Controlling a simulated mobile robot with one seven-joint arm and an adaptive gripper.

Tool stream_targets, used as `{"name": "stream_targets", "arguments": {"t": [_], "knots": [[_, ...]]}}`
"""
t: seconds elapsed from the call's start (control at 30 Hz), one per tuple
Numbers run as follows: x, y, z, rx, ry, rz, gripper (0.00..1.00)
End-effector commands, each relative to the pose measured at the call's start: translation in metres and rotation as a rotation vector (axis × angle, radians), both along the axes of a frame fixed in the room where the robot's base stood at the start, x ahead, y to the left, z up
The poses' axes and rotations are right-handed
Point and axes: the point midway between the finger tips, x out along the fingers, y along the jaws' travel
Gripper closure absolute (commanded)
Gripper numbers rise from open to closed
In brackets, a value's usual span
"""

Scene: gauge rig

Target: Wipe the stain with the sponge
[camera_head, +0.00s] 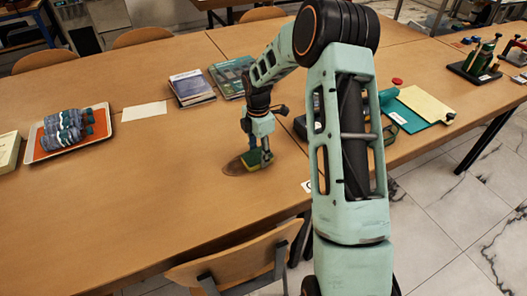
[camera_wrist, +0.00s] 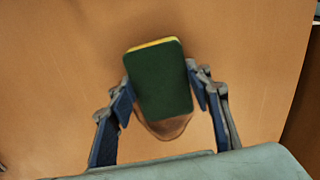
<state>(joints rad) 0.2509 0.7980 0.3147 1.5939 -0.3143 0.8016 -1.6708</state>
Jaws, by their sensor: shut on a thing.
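The sponge (camera_head: 252,160) has a dark green face and a yellow layer. In the wrist view the sponge (camera_wrist: 160,80) sits between the two fingers of my gripper (camera_wrist: 160,92), which is shut on its sides. The stain (camera_head: 234,167) is a brown patch on the wooden table, showing to the left of the sponge in the head view. In the wrist view the stain (camera_wrist: 168,128) shows below the sponge's near end, and the sponge covers part of it. I cannot tell whether the sponge touches the table.
A tray (camera_head: 35,150) with grey-blue items stands at the left. A white sheet (camera_head: 145,111) and books (camera_head: 191,88) lie behind my gripper. A teal folder (camera_head: 405,116) and a yellow pad (camera_head: 425,104) lie to the right. A chair (camera_head: 240,262) stands at the front edge. The table left of the stain is clear.

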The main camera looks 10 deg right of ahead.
Motion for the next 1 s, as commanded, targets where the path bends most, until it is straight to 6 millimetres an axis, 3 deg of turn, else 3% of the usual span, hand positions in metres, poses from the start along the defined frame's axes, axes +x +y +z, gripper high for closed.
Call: {"name": "stream_targets", "arguments": {"t": [0.7,1.0], "knots": [[-0.010,0.050,-0.003,0.003,0.000,0.003,0.74],[-0.013,0.062,-0.003,0.005,0.001,0.004,0.74]]}}
